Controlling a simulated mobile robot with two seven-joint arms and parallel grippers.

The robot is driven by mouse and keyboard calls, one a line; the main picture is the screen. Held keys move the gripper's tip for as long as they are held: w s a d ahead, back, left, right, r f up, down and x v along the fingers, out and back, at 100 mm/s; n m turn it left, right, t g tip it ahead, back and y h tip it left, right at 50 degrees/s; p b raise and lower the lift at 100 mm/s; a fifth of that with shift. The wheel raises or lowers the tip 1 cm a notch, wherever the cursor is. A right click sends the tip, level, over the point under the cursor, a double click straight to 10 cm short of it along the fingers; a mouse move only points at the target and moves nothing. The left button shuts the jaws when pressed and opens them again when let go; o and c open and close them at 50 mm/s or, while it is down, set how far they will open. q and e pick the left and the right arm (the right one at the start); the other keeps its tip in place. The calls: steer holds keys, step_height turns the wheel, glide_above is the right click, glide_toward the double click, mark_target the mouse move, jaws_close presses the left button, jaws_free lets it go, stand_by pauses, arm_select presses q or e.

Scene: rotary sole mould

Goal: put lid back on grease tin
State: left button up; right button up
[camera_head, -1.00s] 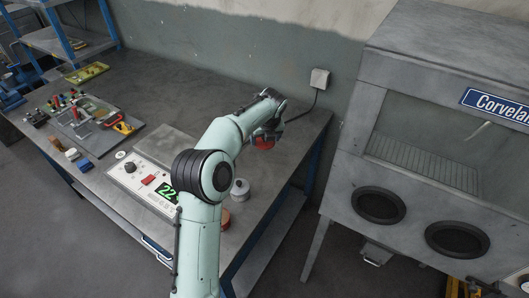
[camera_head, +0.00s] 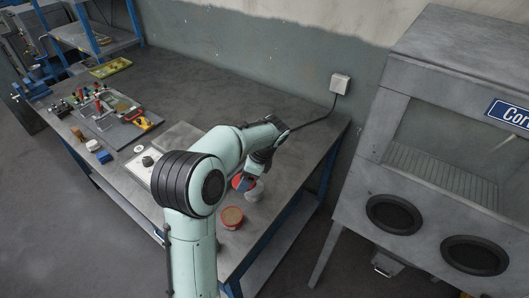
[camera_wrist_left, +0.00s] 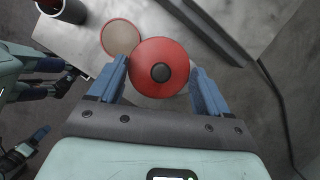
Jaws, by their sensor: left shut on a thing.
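The red lid (camera_wrist_left: 160,67) with a black knob is gripped between the blue fingers of my left gripper (camera_wrist_left: 161,84). In the head view the lid (camera_head: 241,183) is partly hidden by my left gripper (camera_head: 247,182). The grease tin (camera_head: 231,217) stands open on the bench near its right front edge, red-rimmed with tan grease inside. In the wrist view the tin (camera_wrist_left: 120,37) lies above and left of the lid, its rim partly overlapped by the lid. Parts of my body, possibly my right gripper, show at the lower left of the wrist view, too unclear to judge.
The back of the bench (camera_head: 210,90) is clear. A grey cabinet (camera_head: 420,150) stands at the right.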

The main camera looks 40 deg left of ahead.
arm_select(q)
steer(key=s+f+n+g+h, duration=0.1)
steer(key=s+f+n, duration=0.1)
steer(key=s+n, duration=0.35)
steer(key=b, duration=0.2)
glide_above(230, 216)
steer(key=w, duration=0.1)
steer(key=shift+w+d+f, duration=0.1)
steer(key=shift+d+f, duration=0.1)
steer(key=shift+f, duration=1.05)
steer(key=shift+d+f, duration=0.15)
steer(key=shift+f, duration=1.05)
steer(key=shift+f+b, duration=0.5)
steer(key=shift+f, duration=0.35)
steer(key=shift+w, duration=0.1)
arm_select(e)
steer(key=s+f, duration=0.4)
steer(key=shift+s+g, duration=0.2)
steer(key=shift+g, duration=0.1)
steer(key=shift+w+r, duration=0.15)
steer(key=shift+w, duration=0.05)
arm_select(q)
steer(key=shift+f, duration=0.15)
